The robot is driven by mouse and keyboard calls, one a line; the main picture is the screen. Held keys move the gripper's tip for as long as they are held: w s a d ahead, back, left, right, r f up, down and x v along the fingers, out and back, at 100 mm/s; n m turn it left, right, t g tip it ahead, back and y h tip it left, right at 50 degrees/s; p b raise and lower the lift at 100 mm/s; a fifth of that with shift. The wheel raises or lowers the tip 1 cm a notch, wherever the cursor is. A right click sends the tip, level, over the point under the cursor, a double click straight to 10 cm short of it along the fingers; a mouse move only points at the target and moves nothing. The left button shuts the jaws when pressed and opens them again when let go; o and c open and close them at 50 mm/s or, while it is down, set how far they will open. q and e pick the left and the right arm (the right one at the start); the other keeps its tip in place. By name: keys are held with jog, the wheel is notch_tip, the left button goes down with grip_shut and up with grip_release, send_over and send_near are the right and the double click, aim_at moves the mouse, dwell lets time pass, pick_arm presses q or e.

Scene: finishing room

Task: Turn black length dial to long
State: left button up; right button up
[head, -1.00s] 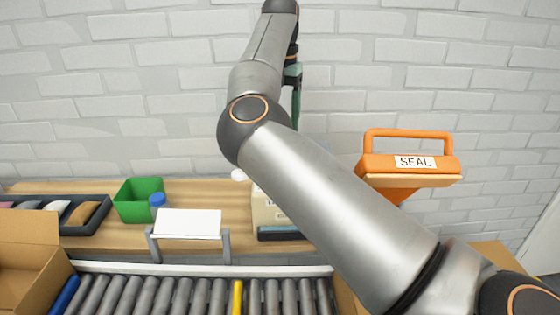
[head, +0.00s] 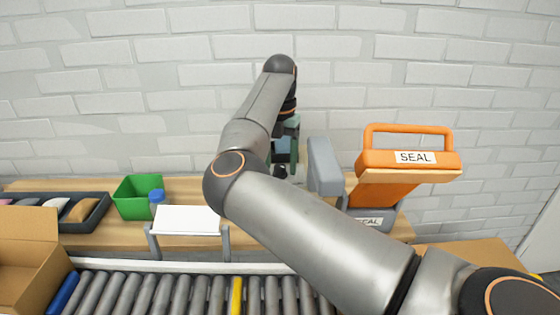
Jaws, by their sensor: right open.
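My right arm reaches in from the lower right and crosses the view. Its wrist is bent downward, and the teal right gripper (head: 285,160) hangs over the back of the bench, to the left of a grey upright block. Small dark shapes show at the gripper's lower end; I cannot tell fingertips from a dial there. The gripper is open, with nothing seen in it. I cannot make out the black length dial for certain; my forearm covers the bench area below the gripper. My left gripper is not in view.
The grey block (head: 325,168) and an orange-handled "SEAL" device (head: 410,160) stand close right of the gripper. A green bin (head: 137,204), blue-capped bottle (head: 157,198) and white panel (head: 187,219) are left. A roller conveyor (head: 180,295) and open carton (head: 30,265) lie in front.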

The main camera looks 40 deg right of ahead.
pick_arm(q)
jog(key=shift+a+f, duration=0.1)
pick_arm(e)
grip_shut()
dwell(0.3)
jog(key=shift+r+m, duration=0.1)
jog(key=shift+m, duration=0.2)
jog(key=m, duration=0.3)
jog(key=shift+p, duration=0.35)
jog(key=m, duration=0.2)
jog(key=shift+m, duration=1.3)
jog(key=m+p, duration=0.1)
jog(key=m, duration=0.3)
jog(key=shift+m, duration=0.3)
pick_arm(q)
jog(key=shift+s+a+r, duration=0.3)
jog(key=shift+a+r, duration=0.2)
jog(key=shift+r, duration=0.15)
pick_arm(e)
jog(key=m, duration=0.4)
jog(key=shift+m, duration=0.7)
